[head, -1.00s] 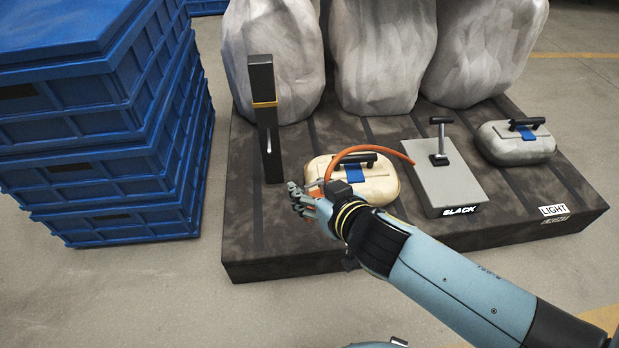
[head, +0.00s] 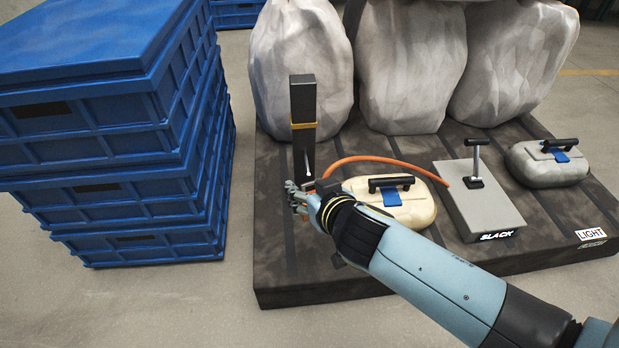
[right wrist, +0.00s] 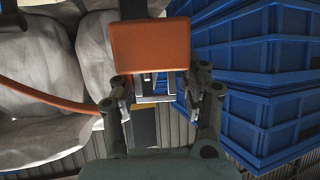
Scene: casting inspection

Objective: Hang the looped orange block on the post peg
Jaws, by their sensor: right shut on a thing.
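The black post (head: 303,120) with a yellow band stands upright on the dark platform's left part. A small pale peg (head: 308,165) shows low on its face. My right gripper (head: 298,200) is in front of the post's foot. In the right wrist view my right gripper (right wrist: 158,98) is shut on the looped orange block (right wrist: 150,45), which sits just beyond the fingertips. A metal loop or frame shows between the fingers. In the head view the block is mostly hidden by the hand. I cannot tell whether loop and peg touch. My left gripper is not in view.
An orange hose (head: 385,160) arches behind the cream case (head: 415,212) towards the grey box (head: 480,205) with a T-handle. A grey case (head: 548,165) stands further right. Large pale rocks (head: 410,65) line the back. Blue crates (head: 120,130) are stacked at left.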

